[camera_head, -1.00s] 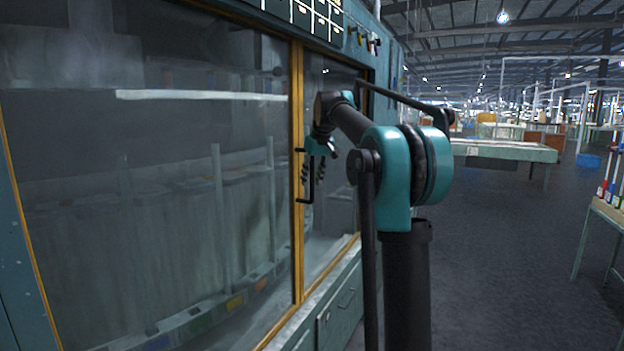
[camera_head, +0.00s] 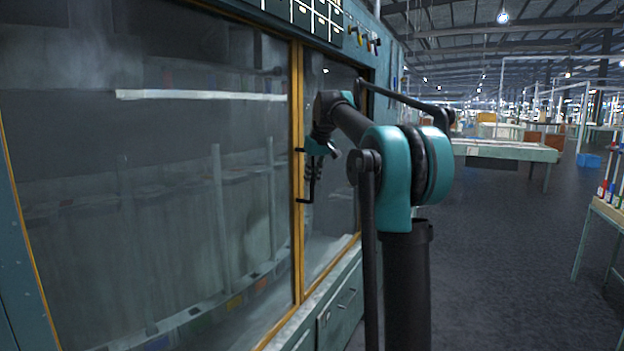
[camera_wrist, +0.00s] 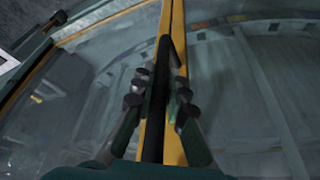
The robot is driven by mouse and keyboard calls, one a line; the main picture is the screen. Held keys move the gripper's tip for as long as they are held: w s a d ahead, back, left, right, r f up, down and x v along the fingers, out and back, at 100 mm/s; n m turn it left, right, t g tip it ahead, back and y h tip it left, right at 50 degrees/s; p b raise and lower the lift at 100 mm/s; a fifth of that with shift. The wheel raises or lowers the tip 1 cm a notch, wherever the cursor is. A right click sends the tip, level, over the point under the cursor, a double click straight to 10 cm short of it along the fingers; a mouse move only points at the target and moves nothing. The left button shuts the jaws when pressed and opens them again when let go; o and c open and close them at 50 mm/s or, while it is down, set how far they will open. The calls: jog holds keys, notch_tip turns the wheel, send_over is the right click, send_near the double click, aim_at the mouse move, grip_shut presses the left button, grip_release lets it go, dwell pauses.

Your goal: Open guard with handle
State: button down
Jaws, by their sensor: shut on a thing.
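The guard is a large glass panel (camera_head: 140,200) in a yellow frame on the teal machine at left. A black bar handle (camera_head: 308,199) stands upright on the yellow middle post (camera_head: 297,230). My gripper (camera_head: 315,170) is at the handle. In the wrist view, the fingers of my gripper (camera_wrist: 158,90) lie on both sides of the black handle (camera_wrist: 153,130) and are shut on it. The handle runs along the yellow frame edge (camera_wrist: 177,25). The guard looks closed, with the post between two glass areas.
A second glass pane (camera_head: 335,150) lies right of the post, partly behind my arm. Drawers (camera_head: 340,310) sit below it. A teal table (camera_head: 505,152) stands at the back right and a bench (camera_head: 606,212) at the right edge.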

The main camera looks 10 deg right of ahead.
jog(key=s+a, duration=1.1)
jog(key=s, duration=0.4)
jog(key=s+a, duration=1.1)
jog(key=s, duration=0.5)
jog(key=s+a, duration=1.2)
jog(key=s, duration=0.4)
jog(key=shift+w, duration=0.1)
jog(key=c, duration=1.5)
grip_release()
jog(key=shift+c, duration=0.2)
jog(key=v, duration=1.2)
